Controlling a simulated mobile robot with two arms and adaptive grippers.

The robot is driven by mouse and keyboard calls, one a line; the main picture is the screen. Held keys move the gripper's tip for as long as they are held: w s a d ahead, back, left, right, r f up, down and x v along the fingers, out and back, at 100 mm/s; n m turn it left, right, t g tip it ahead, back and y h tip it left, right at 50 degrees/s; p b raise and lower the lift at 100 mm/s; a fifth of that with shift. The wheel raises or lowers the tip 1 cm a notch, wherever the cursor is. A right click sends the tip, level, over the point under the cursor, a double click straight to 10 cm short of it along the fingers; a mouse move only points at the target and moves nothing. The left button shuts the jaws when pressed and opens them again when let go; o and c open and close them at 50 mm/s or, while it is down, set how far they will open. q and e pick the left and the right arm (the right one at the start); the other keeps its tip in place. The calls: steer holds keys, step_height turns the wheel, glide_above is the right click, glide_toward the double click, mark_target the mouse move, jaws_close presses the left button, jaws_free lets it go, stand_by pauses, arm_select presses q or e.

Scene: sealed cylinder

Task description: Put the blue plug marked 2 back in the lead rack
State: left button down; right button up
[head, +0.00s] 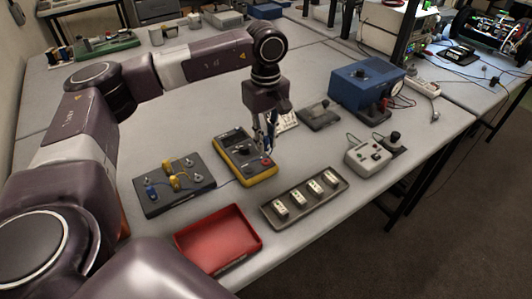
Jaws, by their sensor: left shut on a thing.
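My left gripper (268,143) points down at the right edge of a yellow-and-black meter (246,158). It is shut on a small blue thing that looks like the blue plug (270,127), mostly hidden by the fingers. I cannot read any mark on it, nor tell whether it touches the meter. A dark rack (282,222) with several pale, labelled blocks in a row lies to the right; I cannot tell if it is the lead rack. A black board (200,200) with blue and yellow parts and round knobs lies to the left. My right gripper is not in view.
A red tray (219,258) lies at the front edge. A grey box with knobs (367,156) and a blue power unit (364,84) stand to the right. A dark flat block (319,116) lies behind the gripper. The table's middle left is clear.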

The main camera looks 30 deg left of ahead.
arm_select(q)
steer(key=shift+r+p, duration=0.35)
steer(key=shift+r, duration=0.35)
steer(key=s+d+m, duration=1.3)
steer(key=s, duration=0.2)
steer(key=shift+d+f+m, duration=0.2)
steer(key=shift+f+m, duration=0.1)
steer(key=shift+f, duration=0.1)
